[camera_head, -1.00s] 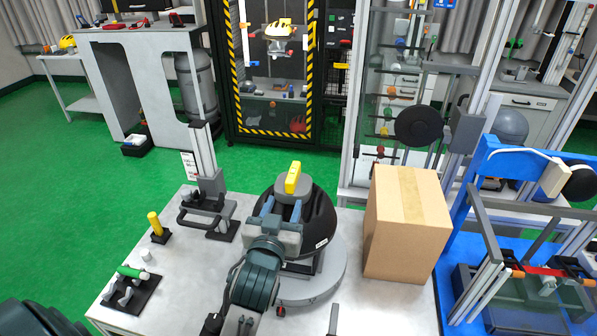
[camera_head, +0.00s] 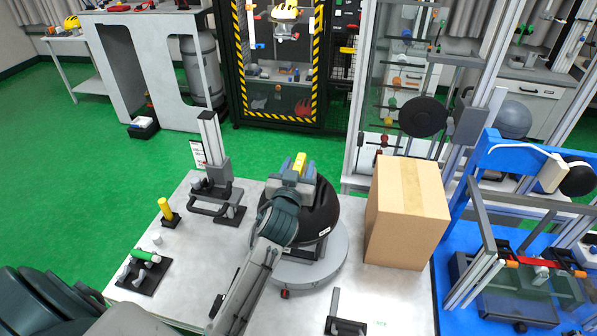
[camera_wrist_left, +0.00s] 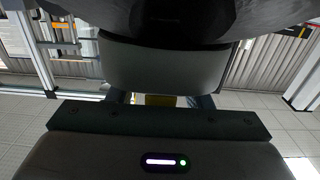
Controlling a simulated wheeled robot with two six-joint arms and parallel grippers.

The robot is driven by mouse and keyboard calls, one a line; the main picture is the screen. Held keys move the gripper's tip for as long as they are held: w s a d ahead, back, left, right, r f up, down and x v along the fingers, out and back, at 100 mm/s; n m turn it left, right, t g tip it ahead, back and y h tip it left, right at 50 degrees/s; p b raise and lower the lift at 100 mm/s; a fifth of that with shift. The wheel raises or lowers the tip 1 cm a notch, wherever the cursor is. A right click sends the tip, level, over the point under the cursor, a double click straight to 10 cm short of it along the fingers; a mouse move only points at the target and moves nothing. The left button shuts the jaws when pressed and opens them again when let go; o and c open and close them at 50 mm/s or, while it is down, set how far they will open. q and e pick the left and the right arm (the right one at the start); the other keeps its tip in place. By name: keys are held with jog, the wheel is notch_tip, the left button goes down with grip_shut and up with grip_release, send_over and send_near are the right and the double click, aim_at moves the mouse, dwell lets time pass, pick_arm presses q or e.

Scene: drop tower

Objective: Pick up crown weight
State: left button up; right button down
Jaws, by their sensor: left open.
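The crown weight, which I take to be the yellow block (camera_head: 300,161), is at the top of a black helmet (camera_head: 325,205) on a round grey turntable (camera_head: 318,272). My left gripper (camera_head: 294,163) is at the helmet's top, with its blue fingers open around the yellow block. In the left wrist view the yellow block (camera_wrist_left: 155,100) shows between the two blue fingers, mostly hidden behind my gripper body. I cannot tell whether the fingers touch it. My right gripper is not in view.
A cardboard box (camera_head: 405,212) stands right of the helmet. A grey post stand (camera_head: 213,160) with a handle, a yellow cylinder (camera_head: 166,208) and a green-handled tool (camera_head: 144,257) are on the left of the table. A blue frame (camera_head: 520,190) is at the right.

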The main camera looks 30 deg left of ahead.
pick_arm(q)
grip_shut()
dwell(1.4)
jog(key=shift+r, duration=0.15)
